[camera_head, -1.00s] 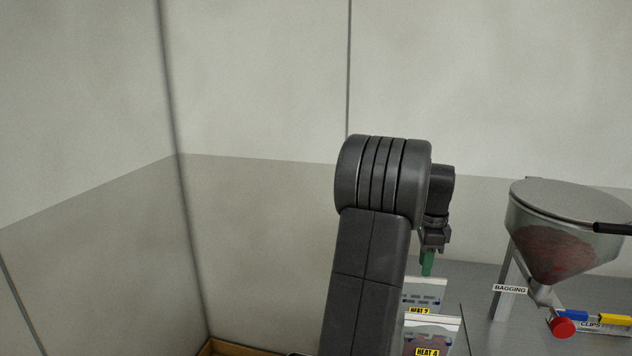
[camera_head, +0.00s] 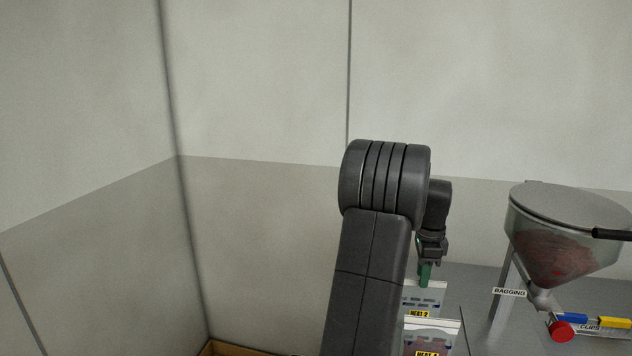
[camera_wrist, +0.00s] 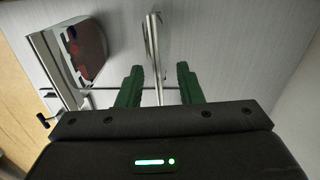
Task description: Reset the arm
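My gripper (camera_head: 426,275) has green fingers and points down beside the back bag labelled HEAT 2 (camera_head: 425,297) in the head view. My grey arm blocks part of that area. In the wrist view the two fingers of my gripper (camera_wrist: 160,70) are apart. A thin upright pale thing (camera_wrist: 152,40) shows edge-on between or just beyond them; I cannot tell whether they touch it. A nearer bag labelled HEAT 4 (camera_head: 432,335) stands in front, at the picture's bottom edge.
A hopper with reddish contents (camera_head: 560,255) stands at right, with a red knob (camera_head: 561,329) below it and a BAGGING label (camera_head: 510,291). Blue and yellow clips (camera_head: 614,321) lie beside it. Walls enclose the back and left.

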